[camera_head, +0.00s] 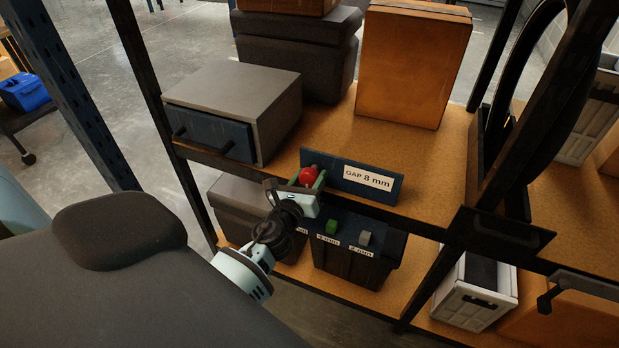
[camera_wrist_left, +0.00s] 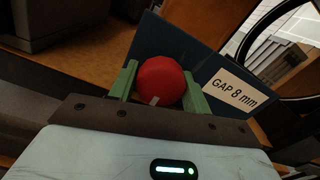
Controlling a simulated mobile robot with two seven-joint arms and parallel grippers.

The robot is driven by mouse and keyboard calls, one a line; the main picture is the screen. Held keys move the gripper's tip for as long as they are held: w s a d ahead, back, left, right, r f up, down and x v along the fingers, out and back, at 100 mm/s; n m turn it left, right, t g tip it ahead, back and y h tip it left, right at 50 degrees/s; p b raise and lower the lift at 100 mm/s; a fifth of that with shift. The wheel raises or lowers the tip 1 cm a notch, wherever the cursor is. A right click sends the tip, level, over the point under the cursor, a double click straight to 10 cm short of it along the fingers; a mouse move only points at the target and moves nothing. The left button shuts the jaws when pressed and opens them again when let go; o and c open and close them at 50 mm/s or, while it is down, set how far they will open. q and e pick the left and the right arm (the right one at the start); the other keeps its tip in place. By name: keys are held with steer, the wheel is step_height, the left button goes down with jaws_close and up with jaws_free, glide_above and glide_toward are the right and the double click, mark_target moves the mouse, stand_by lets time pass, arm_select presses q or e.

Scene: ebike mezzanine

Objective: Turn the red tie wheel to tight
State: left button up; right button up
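The red tie wheel (camera_head: 308,176) is a round red knob in front of a dark blue panel (camera_head: 334,178) at the shelf edge. In the left wrist view the red wheel (camera_wrist_left: 160,81) shows a small pale mark at its lower edge. My left gripper (camera_head: 312,182) is at the wheel, with its green fingers (camera_wrist_left: 161,84) one on each side. I see no clear gap between the fingers and the wheel, so it looks shut on it. The panel's label (camera_wrist_left: 233,90) reads "GAP 8 mm". My right gripper is not in view.
A grey drawer box (camera_head: 238,100) stands left of the panel and an orange box (camera_head: 413,62) behind it. Below, a green block (camera_head: 332,226) and a grey block (camera_head: 365,238) sit above mm labels. A dark rack post (camera_head: 562,105) rises at right.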

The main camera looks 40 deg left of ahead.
arm_select(q)
steer(key=c, duration=0.5)
steer(key=shift+n, duration=0.3)
